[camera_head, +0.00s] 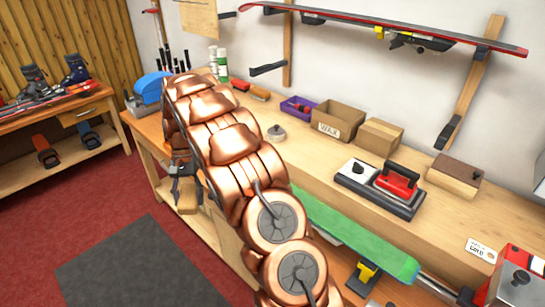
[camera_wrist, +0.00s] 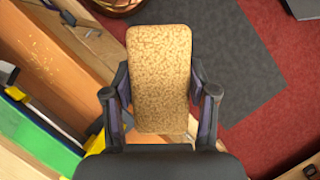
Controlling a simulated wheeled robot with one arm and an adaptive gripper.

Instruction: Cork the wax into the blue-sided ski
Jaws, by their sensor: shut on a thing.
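My gripper (camera_head: 184,180) is beyond my arm, off the front edge of the bench and above the floor. In the wrist view my gripper (camera_wrist: 160,95) is shut on a speckled tan cork block (camera_wrist: 160,50), one finger on each long side. The cork (camera_head: 187,197) also shows small in the head view. A ski (camera_head: 350,238) with a green top face lies along the bench front on yellow supports, partly hidden by my arm. Its green end (camera_wrist: 38,135) shows at the lower left of the wrist view, apart from the cork. I cannot make out a blue side or any wax on it.
On the bench (camera_head: 310,160) stand a waxing iron (camera_head: 397,181) on a dark tray, a box marked wax (camera_head: 337,122), a purple tray (camera_head: 299,108) and a wooden block (camera_head: 455,174). A red ski (camera_head: 400,22) hangs on the wall. Floor at left is clear.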

